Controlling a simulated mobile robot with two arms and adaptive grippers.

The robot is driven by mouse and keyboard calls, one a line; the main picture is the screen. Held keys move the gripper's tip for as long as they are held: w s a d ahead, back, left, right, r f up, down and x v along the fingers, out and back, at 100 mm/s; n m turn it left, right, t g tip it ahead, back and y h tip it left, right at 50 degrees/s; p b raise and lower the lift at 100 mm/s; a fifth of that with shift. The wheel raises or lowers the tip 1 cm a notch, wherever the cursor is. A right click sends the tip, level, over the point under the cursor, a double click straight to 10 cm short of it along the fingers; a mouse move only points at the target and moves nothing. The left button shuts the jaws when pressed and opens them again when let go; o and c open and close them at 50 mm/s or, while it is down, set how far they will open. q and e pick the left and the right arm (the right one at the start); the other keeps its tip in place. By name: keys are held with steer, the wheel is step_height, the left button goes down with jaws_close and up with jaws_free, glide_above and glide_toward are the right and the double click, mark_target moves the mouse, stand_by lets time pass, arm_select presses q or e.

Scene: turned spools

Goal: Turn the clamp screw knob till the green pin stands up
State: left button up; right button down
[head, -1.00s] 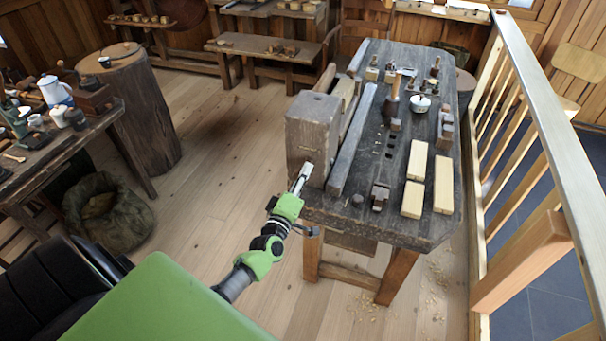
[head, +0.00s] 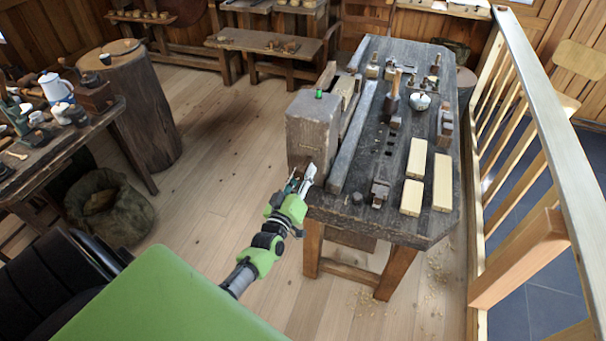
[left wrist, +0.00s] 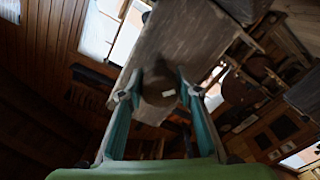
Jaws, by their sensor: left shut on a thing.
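The clamp screw knob (left wrist: 158,90) is a dark brown, rounded piece between my left gripper's fingers in the left wrist view, with a small pale mark on its face. In the head view it is hidden behind my gripper. My left gripper (head: 302,178) is shut on the knob at the near face of the grey wooden clamp block (head: 313,126). My right gripper is not in view.
The workbench (head: 340,206) carries pale wood blocks (head: 414,197), a mallet (head: 392,98), a white lidded pot (head: 420,102) and small tools. A wooden railing (head: 560,150) runs along the right. A side table with jugs stands at the left.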

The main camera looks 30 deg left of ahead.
arm_select(q)
steer(key=shift+s+d+f, duration=0.15)
steer(key=shift+s+f, duration=0.05)
steer(key=shift+f, duration=0.35)
steer(key=o, duration=1.1)
steer(key=shift+r, duration=0.1)
steer(key=shift+o, duration=0.2)
steer(key=shift+s+r, duration=0.1)
steer(key=shift+r, duration=0.25)
steer(key=shift+s+f, duration=0.1)
steer(key=shift+s, duration=0.15)
steer(key=v, duration=1.1)
steer(key=shift+s, duration=0.3)
